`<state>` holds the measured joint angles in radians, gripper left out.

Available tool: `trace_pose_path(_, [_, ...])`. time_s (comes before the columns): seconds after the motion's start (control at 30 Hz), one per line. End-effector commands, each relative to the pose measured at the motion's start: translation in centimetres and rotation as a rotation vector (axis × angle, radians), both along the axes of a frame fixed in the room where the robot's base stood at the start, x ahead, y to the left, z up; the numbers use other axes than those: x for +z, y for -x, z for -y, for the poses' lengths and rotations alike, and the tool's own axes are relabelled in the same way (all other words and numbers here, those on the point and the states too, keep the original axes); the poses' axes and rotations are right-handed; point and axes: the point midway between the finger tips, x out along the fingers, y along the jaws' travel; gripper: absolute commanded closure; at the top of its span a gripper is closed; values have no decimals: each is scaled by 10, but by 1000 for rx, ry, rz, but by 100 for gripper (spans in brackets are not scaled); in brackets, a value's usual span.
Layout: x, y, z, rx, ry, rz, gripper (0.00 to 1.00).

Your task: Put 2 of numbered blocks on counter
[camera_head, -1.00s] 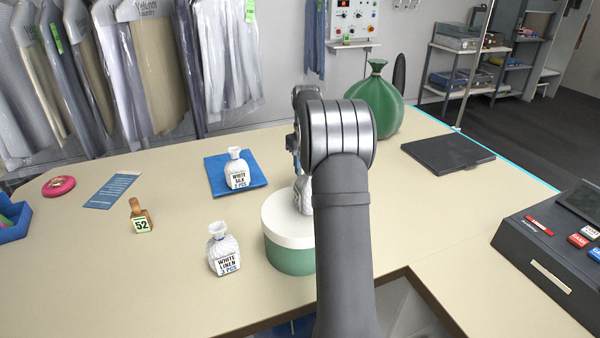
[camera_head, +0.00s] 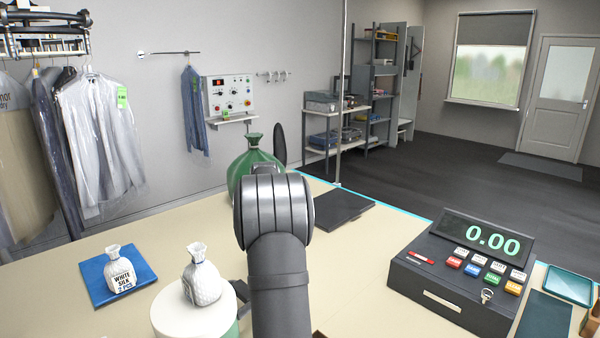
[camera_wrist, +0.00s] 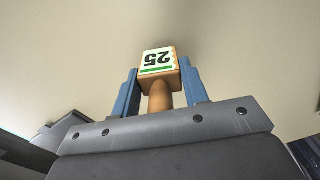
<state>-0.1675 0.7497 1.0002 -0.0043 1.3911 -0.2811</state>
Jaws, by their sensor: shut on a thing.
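A wooden numbered block (camera_wrist: 160,60) with a stem shows in the wrist view. Its white face carries the digits 2 and 5 above a green bar; the face is turned round, and I cannot be sure of the order. My gripper (camera_wrist: 157,72) is shut on it, with one blue finger on each side. In the head view my arm hides the gripper and the block. The beige counter (camera_head: 355,240) shows there on both sides of my arm, with no numbered block visible on it. Whether the held block touches any surface, I cannot tell.
A white bag (camera_head: 202,283) sits on a round white-topped stand (camera_head: 177,318) left of my arm. Another white bag (camera_head: 122,274) stands on a blue mat (camera_head: 99,292). A green sack (camera_head: 243,172), a black pad (camera_head: 340,208) and a cash register (camera_head: 455,285) also stand there.

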Motion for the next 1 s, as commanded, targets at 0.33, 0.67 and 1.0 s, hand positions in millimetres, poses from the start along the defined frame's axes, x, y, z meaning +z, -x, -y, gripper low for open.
trace_pose_path(0.33, [-44, -22, 100, -414, 0, 0, 93])
trace_pose_path(0.67, [-31, -23, 109, -452, 0, 4, 93])
trace_pose_path(1.0, [46, -23, 108, -450, -1, 5, 93])
